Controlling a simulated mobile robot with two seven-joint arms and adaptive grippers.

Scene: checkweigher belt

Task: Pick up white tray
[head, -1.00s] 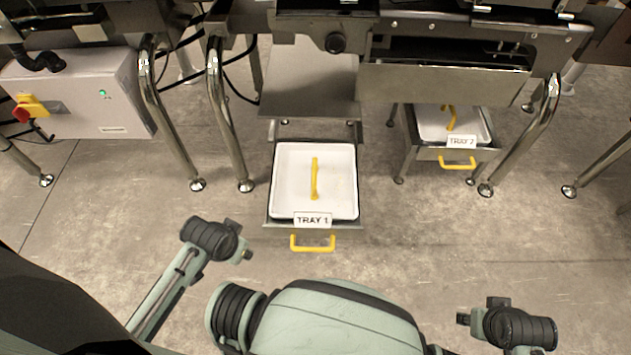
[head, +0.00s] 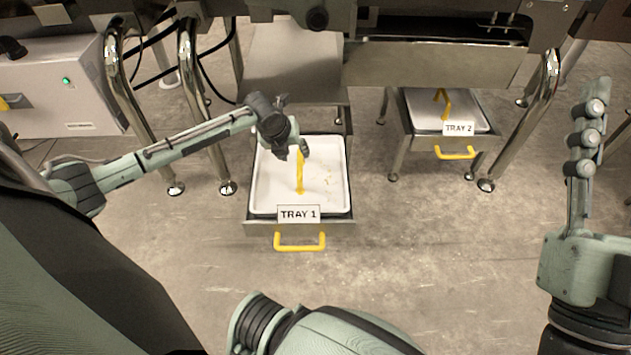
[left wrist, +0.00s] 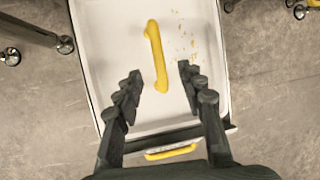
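The white tray (head: 270,190) sits in the pulled-out metal drawer labelled TRAY 1 and has a yellow bar handle (head: 300,181) across its middle. Some small yellow bits lie on the tray to the right of the handle. My left gripper (head: 293,153) is over the far part of the tray and hides the handle's far end. In the left wrist view my left gripper (left wrist: 160,77) is open, with the tray's yellow handle (left wrist: 157,55) showing between and beyond its fingertips. It holds nothing.
A second tray (head: 420,112) sits in the TRAY 2 drawer at the right, with its own yellow handle. Steel legs (head: 188,110) and the machine frame stand around the drawers. A grey control box (head: 65,95) is at the left. The floor in front is clear.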

